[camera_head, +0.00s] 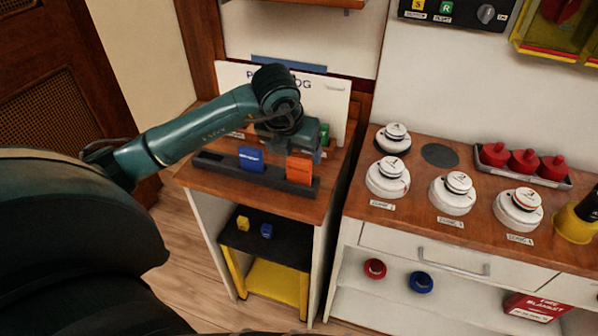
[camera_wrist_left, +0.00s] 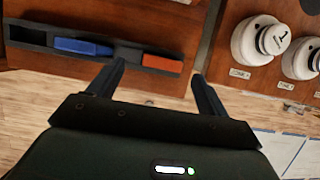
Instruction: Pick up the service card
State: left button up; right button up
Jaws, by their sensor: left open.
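A long black card holder (camera_head: 222,165) stands on the wooden top of a small cabinet. A blue card (camera_head: 251,158) and an orange card (camera_head: 300,168) stand in its slots; something green (camera_head: 324,131) shows behind my gripper. I cannot read which card is the service card. My left gripper (camera_head: 305,140) is above the holder's right part, partly covering that area. In the left wrist view its two fingers (camera_wrist_left: 158,70) are spread and empty, with the orange card (camera_wrist_left: 162,63) beyond and between the tips and the blue card (camera_wrist_left: 83,47) left of them. My right gripper is not in view.
A white board (camera_head: 338,100) stands behind the holder. To the right, a counter (camera_head: 415,215) carries several white round detectors and a tray of red (camera_head: 523,161) ones. A yellow and a blue small item (camera_head: 266,230) lie on the cabinet's dark shelf.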

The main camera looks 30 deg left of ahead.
aim_at(299, 160)
pick_arm(q)
jog(key=x, duration=0.1)
jog(key=p+x, duration=0.1)
jog(key=x, duration=0.3)
jog(key=shift+d+f, duration=0.1)
jog(key=shift+d, duration=0.1)
jog(key=c, duration=1.1)
